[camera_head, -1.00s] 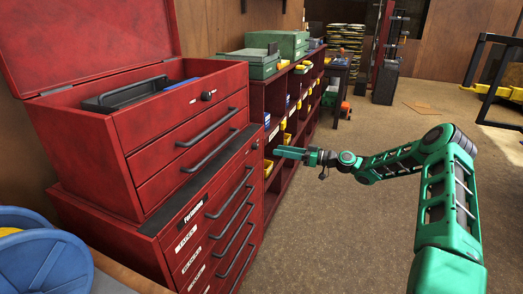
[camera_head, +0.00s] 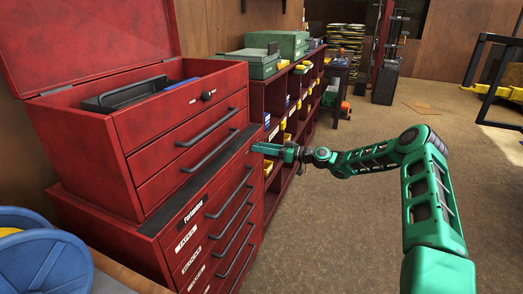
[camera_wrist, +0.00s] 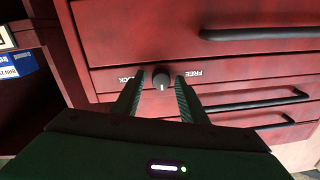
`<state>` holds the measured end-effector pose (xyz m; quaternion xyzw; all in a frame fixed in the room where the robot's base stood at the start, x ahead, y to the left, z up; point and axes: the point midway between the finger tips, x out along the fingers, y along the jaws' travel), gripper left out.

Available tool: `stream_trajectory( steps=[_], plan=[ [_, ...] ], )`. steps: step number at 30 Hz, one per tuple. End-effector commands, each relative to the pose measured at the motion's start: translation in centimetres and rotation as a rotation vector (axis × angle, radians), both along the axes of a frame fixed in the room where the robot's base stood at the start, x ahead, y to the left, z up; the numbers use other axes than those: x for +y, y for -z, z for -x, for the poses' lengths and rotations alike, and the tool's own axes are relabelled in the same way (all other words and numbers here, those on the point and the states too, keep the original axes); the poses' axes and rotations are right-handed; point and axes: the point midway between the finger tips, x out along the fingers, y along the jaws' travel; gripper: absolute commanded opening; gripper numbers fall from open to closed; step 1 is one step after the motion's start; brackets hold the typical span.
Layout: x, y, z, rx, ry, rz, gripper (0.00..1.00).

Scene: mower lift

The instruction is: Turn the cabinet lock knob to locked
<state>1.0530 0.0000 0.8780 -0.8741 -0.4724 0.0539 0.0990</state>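The lock knob (camera_wrist: 161,80) is small, round and dark, on a red panel in the wrist view. A pale mark on it shows near its lower edge. The word LOCK (camera_wrist: 126,78) is left of it and the word FREE (camera_wrist: 189,74) is right of it. My gripper (camera_wrist: 160,83) is open, with one finger on each side of the knob; I cannot tell whether they touch it. In the head view my gripper (camera_head: 256,148) is at the upper right edge of the lower red cabinet (camera_head: 215,240), and the knob there is hidden.
An open red tool chest (camera_head: 135,145) stands on the cabinet, with its own small dark knob (camera_head: 207,95). A red shelf with bins (camera_head: 290,112) stands behind my gripper. A blue reel (camera_head: 40,262) is at the lower left. The floor (camera_head: 330,235) to the right is clear.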

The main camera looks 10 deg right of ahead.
Motion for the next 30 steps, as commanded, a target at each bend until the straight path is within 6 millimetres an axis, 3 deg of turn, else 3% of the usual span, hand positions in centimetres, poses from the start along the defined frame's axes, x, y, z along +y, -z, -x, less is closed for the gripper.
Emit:
stream_trajectory(
  steps=[1, 4, 17, 30],
  plan=[
    [-0.01, 0.0, 0.01, 0.0, 0.0, 0.0, 0.25],
    [-0.03, -0.01, -0.01, 0.0, 0.001, 0.0, 0.01],
    [-0.16, 0.03, -0.08, 0.05, 0.004, -0.035, 0.01],
    [-0.35, 0.14, -0.16, 0.333, 0.007, -0.242, 0.01]
  ],
)
